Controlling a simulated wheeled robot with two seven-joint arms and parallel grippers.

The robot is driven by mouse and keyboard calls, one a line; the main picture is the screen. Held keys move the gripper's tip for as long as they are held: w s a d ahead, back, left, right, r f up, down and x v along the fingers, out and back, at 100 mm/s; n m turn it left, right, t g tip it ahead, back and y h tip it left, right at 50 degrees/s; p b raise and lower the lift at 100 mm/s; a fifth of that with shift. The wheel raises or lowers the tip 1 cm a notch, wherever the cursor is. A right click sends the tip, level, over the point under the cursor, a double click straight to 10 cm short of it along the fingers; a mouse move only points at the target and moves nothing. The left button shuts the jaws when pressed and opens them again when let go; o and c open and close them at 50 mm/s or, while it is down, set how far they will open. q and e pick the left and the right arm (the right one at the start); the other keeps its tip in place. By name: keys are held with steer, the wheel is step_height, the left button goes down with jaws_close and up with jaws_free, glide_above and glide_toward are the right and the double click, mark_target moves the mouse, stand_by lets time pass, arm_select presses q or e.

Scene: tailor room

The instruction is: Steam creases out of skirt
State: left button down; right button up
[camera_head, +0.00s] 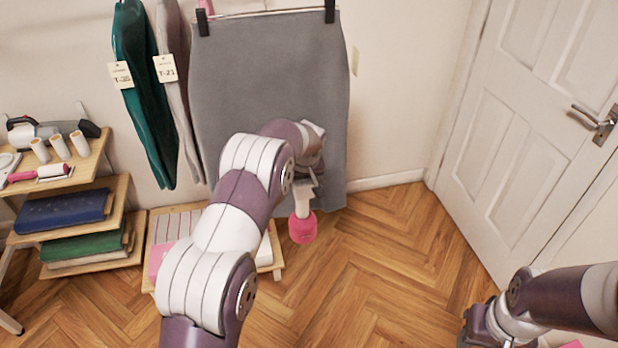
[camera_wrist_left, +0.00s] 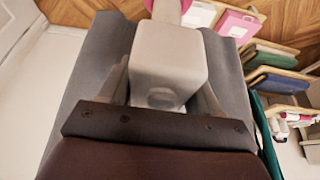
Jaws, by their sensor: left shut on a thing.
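The grey skirt (camera_head: 268,80) hangs by two black clips against the wall in the head view. It shows behind the held tool in the left wrist view (camera_wrist_left: 228,75). My left gripper (camera_head: 308,175) is in front of the skirt's lower right part. It is shut on a white handheld tool, seemingly the steamer (camera_head: 303,199), with a pink end that points down. In the left wrist view its pale boxy body (camera_wrist_left: 168,60) sits between my fingers. Any gap between steamer and cloth is unclear. My right gripper (camera_head: 482,325) is low at the right, its fingers hardly visible.
A green garment (camera_head: 145,90) and a mauve one (camera_head: 175,60), both tagged, hang left of the skirt. A wooden shelf unit (camera_head: 90,165) with folded cloth and thread spools stands at the left. A white door (camera_head: 530,130) is at the right. The floor between is clear.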

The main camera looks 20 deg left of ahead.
arm_select(q)
steer(key=s+a+f+b, duration=0.1)
steer(key=s+a+f, duration=0.3)
steer(key=a, duration=0.5)
steer(key=shift+s+a+b, duration=0.15)
steer(key=shift+s+b, duration=0.15)
steer(key=shift+s, duration=0.45)
stand_by(1.5)
steer(key=s+d+b, duration=0.6)
steer(key=s, duration=0.4)
steer(key=shift+s+d, duration=0.15)
steer(key=shift+d, duration=0.05)
steer(key=shift+r, duration=0.1)
stand_by(1.0)
